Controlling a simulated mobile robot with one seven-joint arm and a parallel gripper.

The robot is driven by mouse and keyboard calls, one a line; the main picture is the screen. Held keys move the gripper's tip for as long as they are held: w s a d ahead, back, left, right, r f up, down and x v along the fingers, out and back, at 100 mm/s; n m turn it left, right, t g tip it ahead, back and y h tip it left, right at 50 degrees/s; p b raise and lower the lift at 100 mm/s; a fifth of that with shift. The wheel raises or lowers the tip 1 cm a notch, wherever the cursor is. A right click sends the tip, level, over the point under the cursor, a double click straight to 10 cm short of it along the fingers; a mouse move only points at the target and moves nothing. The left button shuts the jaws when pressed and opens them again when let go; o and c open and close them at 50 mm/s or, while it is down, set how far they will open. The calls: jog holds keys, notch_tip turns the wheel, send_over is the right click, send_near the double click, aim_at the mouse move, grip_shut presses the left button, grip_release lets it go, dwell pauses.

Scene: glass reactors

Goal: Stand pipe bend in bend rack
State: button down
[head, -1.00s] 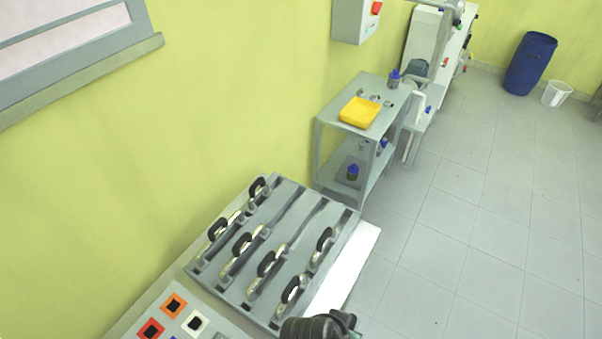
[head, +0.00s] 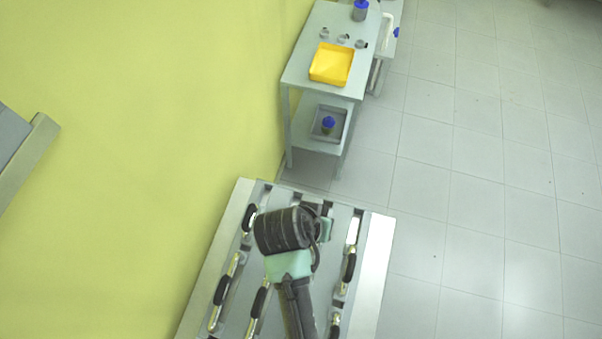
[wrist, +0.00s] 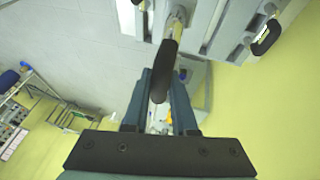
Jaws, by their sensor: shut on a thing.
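The bend rack (head: 300,190) is a grey slotted board on a bench by the wall in the head view. Several metal pipe bends with black sleeves sit in its slots, one at its left (head: 249,218) and one at its right (head: 349,268). In the wrist view, my gripper (wrist: 164,78) is shut on a pipe bend (wrist: 163,66) with a black sleeve and a bare metal end. The held bend shows against the rack (wrist: 215,25); whether it touches it I cannot tell. In the head view, my arm hides the held bend and the rack's middle.
A grey shelf table (head: 300,62) stands beyond the rack, with a yellow tray (head: 331,64) and a blue-capped bottle (head: 360,10) on top. The yellow wall is close on the left. The tiled floor at right is clear.

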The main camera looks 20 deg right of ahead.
jog(key=shift+s+f, duration=0.2)
jog(key=shift+s, duration=0.05)
jog(key=shift+s+d+f, duration=0.1)
jog(key=shift+f, duration=0.95)
jog(key=shift+f+b, duration=1.4)
jog(key=shift+f, duration=0.2)
notch_tip(320, 180, down, 14)
jog(key=b, duration=1.2)
jog(key=shift+r, duration=0.2)
jog(key=shift+f, duration=0.25)
jog(key=c, duration=0.6)
grip_release()
jog(key=shift+c, duration=0.2)
